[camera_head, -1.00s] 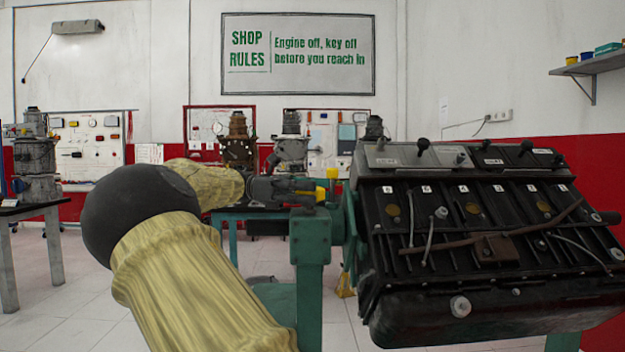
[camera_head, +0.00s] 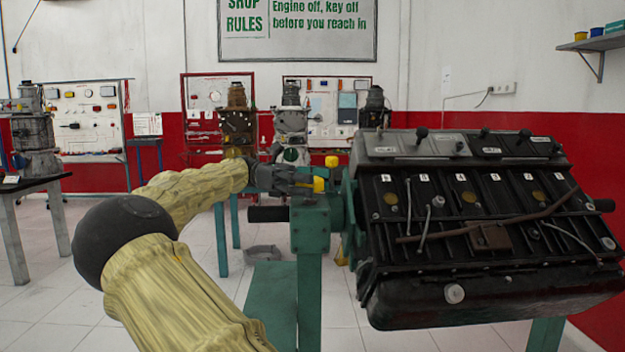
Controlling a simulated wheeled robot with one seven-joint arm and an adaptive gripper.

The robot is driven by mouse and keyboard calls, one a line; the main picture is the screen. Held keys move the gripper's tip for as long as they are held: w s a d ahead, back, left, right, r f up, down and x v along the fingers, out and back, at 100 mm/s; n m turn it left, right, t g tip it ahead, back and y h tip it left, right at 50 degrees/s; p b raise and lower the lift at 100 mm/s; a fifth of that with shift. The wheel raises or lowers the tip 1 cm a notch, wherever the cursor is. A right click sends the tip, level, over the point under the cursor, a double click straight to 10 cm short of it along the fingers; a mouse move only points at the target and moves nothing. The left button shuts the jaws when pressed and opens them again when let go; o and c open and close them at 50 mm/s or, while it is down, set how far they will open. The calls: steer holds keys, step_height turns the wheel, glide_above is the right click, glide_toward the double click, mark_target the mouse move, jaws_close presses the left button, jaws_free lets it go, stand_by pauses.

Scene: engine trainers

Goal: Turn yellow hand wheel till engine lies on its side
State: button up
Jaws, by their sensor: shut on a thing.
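The black engine (camera_head: 480,280) hangs on the green stand (camera_head: 310,240) at the right, tilted, with its numbered cover side facing me. Yellow parts of the hand wheel (camera_head: 331,161) show at the top of the stand's post, left of the engine; most of the wheel is hidden by my gripper and the post. My gripper (camera_head: 308,181) reaches in from the left and is shut on the yellow hand wheel. Its fingertips are small here, and the exact place of contact is hard to see.
A black cylindrical bar (camera_head: 268,214) sticks out left of the post. Other engines on stands (camera_head: 236,125) and tool boards (camera_head: 95,120) line the back wall. A dark table (camera_head: 40,185) stands at the left. Tiled floor between is mostly clear.

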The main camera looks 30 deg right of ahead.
steer(key=shift+r, duration=0.15)
steer(key=o, duration=1)
step_height(320, 180, up, 10)
steer(key=shift+f, duration=0.1)
